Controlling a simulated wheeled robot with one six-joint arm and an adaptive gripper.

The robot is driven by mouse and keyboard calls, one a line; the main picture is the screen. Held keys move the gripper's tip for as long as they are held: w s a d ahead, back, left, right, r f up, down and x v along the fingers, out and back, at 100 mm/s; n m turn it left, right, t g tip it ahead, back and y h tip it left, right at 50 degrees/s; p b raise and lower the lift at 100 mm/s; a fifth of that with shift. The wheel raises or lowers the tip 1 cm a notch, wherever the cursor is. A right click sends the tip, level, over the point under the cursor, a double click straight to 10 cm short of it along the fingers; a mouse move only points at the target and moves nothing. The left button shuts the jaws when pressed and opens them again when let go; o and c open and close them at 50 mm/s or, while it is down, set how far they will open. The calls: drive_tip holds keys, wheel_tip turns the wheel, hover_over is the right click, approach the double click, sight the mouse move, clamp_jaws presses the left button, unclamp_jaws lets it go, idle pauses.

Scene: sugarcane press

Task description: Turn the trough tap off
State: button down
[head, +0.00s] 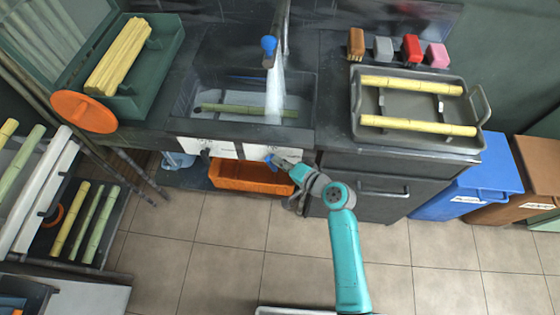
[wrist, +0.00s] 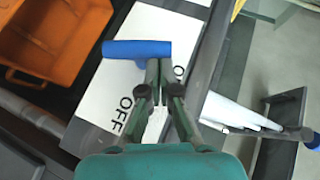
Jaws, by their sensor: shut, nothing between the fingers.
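The trough (head: 312,105) is a dark sink holding a green cane (head: 240,110). A pale stream (head: 275,95) falls into it from a spout with a blue part (head: 268,46). On the front is a white panel (head: 215,147) with a blue lever (head: 269,157).
An orange crate (head: 240,178) sits under the trough. A grey tray (head: 417,88) with yellow canes is on the counter to the right. Blue (head: 470,185) and brown (head: 510,190) bins stand further right. The tiled floor (head: 210,250) in front is mostly clear.

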sight(269, 159)
drive_tip(key=shift+a+r+h, duration=0.15)
drive_tip(key=shift+a+h, duration=0.05)
drive_tip(key=shift+h, duration=0.2)
drive_tip(key=shift+a+r+n+g+h, duration=0.25)
drive_tip(key=shift+a+n+g+h, duration=0.3)
drive_tip(key=shift+h, duration=0.35)
drive_tip(key=a+n+h, duration=0.1)
drive_tip(key=h, duration=0.2)
drive_tip(key=shift+a+r, duration=0.15)
drive_tip(key=h, duration=0.1)
drive_tip(key=a+n+h, duration=0.1)
drive_tip(key=h, duration=0.1)
drive_tip(key=a+n+g+h, duration=0.1)
drive_tip(key=shift+w+f+h, duration=0.1)
drive_tip(key=shift+f+h, duration=0.3)
drive_tip(key=shift+a+f, duration=0.1)
drive_tip(key=shift+a, duration=0.1)
